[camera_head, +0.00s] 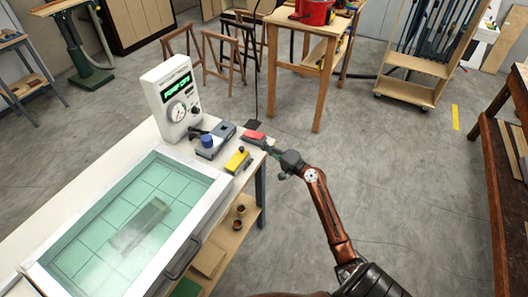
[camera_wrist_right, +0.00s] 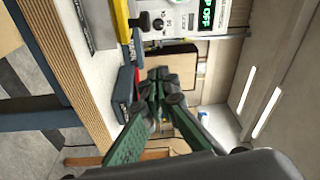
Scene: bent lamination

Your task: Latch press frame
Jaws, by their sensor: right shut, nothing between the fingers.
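The press frame (camera_head: 222,182) lies flat on the white bench, a pale rim around a translucent green sheet (camera_head: 85,240). A grey-green slab (camera_head: 140,228) shows through the sheet. A dark bar handle (camera_head: 185,257) sits along the frame's right side; I cannot tell whether a latch is engaged. My right gripper (camera_head: 270,148) is shut and empty, at the bench's far right corner, beside a small red-topped block (camera_head: 254,136) and away from the frame. In the wrist view its fingertips (camera_wrist_right: 158,82) meet close to that block (camera_wrist_right: 124,93); contact is unclear. My left gripper is out of view.
A white control box (camera_head: 172,95) with a dial and green display stands at the bench's back. A blue-knobbed device (camera_head: 208,142) and a yellow block (camera_head: 237,161) sit between the frame and my right gripper. A lower shelf (camera_head: 232,225) holds small cups.

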